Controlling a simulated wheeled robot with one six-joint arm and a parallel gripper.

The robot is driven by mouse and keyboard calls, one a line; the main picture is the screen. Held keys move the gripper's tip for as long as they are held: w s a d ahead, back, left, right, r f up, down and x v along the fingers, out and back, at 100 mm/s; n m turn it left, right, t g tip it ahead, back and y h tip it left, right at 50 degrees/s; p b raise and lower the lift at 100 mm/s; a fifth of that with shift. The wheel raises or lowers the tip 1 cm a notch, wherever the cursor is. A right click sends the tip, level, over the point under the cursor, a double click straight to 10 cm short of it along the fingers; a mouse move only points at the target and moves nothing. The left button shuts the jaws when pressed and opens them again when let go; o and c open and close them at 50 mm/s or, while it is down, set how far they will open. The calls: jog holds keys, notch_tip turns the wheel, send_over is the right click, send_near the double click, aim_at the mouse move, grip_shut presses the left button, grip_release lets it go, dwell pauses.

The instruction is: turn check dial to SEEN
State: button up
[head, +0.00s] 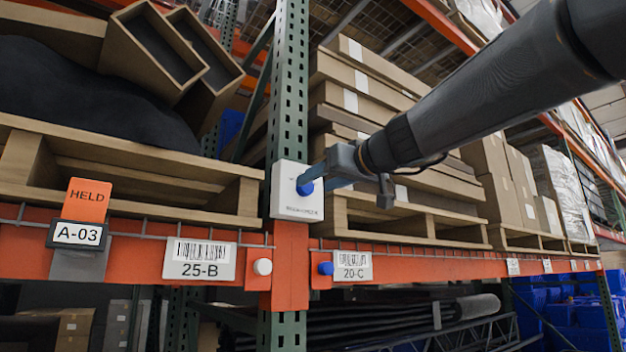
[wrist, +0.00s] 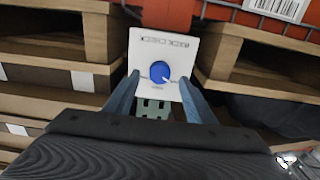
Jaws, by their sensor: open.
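The check dial is a round blue knob (head: 305,187) on a white plate (head: 298,206) fixed to the green rack post. In the wrist view the blue dial (wrist: 159,71) sits near the middle of the plate (wrist: 145,42), whose lettering appears upside down. A pale pointer mark runs toward the dial's lower right in that view. The position words are too small to read. My gripper (head: 316,180) is open in front of the plate. In the wrist view its two blue-grey fingers (wrist: 158,79) stand on either side of the dial, with gaps visible; contact depth is unclear.
An orange beam (head: 130,268) runs below, carrying an orange HELD tag (head: 88,199), an A-03 tag (head: 79,234), labels 25-B (head: 198,261) and 20-C (head: 352,266), a white knob (head: 263,267) and another blue knob (head: 325,268). Loaded pallets flank the post.

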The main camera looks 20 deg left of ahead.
aim_at(307, 186)
jog(key=shift+p+x, duration=0.5)
jog(key=shift+x, duration=1.05)
jog(key=c, duration=1)
jog(key=shift+c, duration=0.2)
jog(key=shift+f+m, duration=0.1)
jog(key=shift+m, duration=0.2)
jog(key=shift+m+b, duration=0.75)
jog(key=shift+m, duration=0.15)
jog(key=m+b, duration=0.1)
jog(key=m, duration=0.2)
jog(key=shift+s, duration=0.1)
jog(key=m, duration=0.6)
jog(key=shift+b, duration=0.4)
jog(key=shift+m, duration=0.4)
